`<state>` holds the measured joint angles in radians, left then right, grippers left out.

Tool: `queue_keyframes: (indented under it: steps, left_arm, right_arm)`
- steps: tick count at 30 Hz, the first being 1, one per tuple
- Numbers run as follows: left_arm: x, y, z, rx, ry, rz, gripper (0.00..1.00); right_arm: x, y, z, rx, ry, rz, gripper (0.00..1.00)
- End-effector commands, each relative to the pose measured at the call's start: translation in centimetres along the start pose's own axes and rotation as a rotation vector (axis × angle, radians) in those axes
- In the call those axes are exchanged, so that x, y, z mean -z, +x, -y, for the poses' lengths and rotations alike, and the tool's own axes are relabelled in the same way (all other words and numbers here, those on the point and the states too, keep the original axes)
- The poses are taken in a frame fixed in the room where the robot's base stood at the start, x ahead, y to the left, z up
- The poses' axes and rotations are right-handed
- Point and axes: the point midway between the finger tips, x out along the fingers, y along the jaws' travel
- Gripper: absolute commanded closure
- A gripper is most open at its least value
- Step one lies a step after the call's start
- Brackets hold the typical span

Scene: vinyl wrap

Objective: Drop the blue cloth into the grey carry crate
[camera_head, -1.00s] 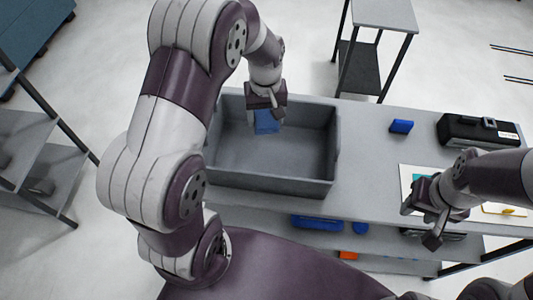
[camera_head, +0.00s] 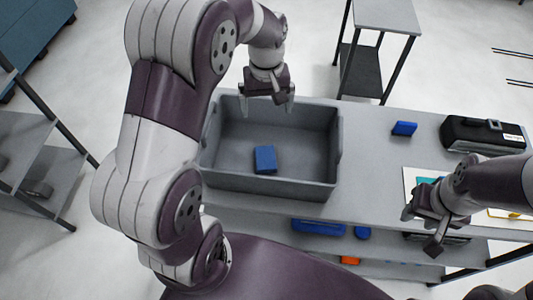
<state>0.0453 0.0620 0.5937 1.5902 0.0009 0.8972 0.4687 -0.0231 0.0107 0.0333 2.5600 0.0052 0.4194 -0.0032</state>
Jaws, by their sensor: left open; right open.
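The blue cloth (camera_head: 265,159) is a small folded blue block. It lies on the floor of the grey carry crate (camera_head: 318,187), left of the crate's middle. The crate stands open on the grey table. My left gripper (camera_head: 267,106) is open and empty above the crate's far side, apart from the cloth. My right gripper (camera_head: 422,222) is open and empty over the table's right part, near its front edge.
A blue block (camera_head: 403,128) and a black case (camera_head: 483,134) stand on the table right of the crate. A white sheet (camera_head: 415,172) lies partly under my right arm. A lower shelf holds blue items (camera_head: 318,227) and an orange one (camera_head: 349,260). A small side table (camera_head: 384,15) stands behind.

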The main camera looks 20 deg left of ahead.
Motion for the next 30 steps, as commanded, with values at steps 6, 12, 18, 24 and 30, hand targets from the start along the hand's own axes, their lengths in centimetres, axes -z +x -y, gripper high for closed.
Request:
queue_keyframes:
  steps: [6,12,18,24,30]
  left_arm:
    - [0.0,-6.3,0.0,0.001,0.0,0.002,0.02]
    - [0.1,-7.5,0.0,0.001,0.0,0.003,0.02]
    - [0.1,-7.3,0.0,0.001,0.0,0.002,0.02]
    - [0.1,-7.3,0.0,0.001,0.0,0.001,0.02]
    - [-0.1,-5.8,0.0,-0.02,0.145,-0.046,0.02]
  right_arm:
    - [0.4,-3.4,0.0,0.0,0.0,-0.001,0.57]
    - [0.5,-4.3,0.0,0.0,0.0,0.0,0.57]
    - [0.5,-4.1,0.0,0.0,0.0,0.001,0.57]
    - [0.5,-4.1,0.0,0.0,0.0,0.0,0.57]
    - [0.5,-4.1,0.0,0.0,0.0,0.0,0.57]
